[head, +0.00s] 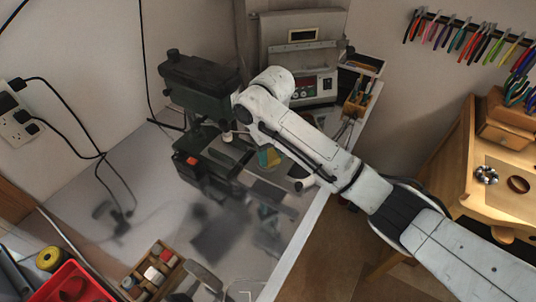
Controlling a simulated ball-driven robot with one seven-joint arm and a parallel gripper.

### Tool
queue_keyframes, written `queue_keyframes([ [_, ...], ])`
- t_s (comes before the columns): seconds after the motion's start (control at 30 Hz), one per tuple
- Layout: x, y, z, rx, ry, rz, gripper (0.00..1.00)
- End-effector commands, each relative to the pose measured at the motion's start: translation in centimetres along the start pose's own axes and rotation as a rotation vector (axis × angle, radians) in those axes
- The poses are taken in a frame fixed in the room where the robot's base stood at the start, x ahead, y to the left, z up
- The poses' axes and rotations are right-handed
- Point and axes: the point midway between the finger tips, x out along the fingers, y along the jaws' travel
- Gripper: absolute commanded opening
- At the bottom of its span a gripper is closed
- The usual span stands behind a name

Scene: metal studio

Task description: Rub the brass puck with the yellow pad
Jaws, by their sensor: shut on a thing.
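My gripper (230,133) is at the end of the white arm, low in front of the dark green machine, and shows only small and partly. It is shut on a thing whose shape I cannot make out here. A small yellow and teal patch (268,157) shows just right of it, under the arm; it may be the yellow pad, but I cannot tell whether it touches the gripper. I cannot pick out the brass puck for certain; the arm and machine hide part of the bench.
The dark green machine (200,75) stands close by the gripper on the grey bench (75,195). A grey box with a display (303,37) is behind. A wooden tray (138,285), a red bin (65,290) and a yellow roll (49,258) sit at front left.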

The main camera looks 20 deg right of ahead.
Motion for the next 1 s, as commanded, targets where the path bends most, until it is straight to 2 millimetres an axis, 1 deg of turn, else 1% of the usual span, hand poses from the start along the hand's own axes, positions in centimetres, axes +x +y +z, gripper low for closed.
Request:
queue_keyframes([
  [0.07, 0.1, 0.3, 0.0, 0.002, -0.002, 0.0, 0.0],
  [0.17, 0.1, 0.2, 0.0, 0.0, -0.002, -0.001, 0.0],
  [0.43, 0.1, -1.2, 0.1, -0.002, -0.002, -0.002, 0.0],
  [0.57, 0.1, -1.5, 0.0, -0.001, -0.001, -0.001, 0.0],
  [0.67, 0.1, -1.3, 0.0, 0.001, -0.001, -0.001, 0.0],
  [1.0, 0.1, 0.3, 0.1, 0.001, -0.002, -0.001, 0.0],
])
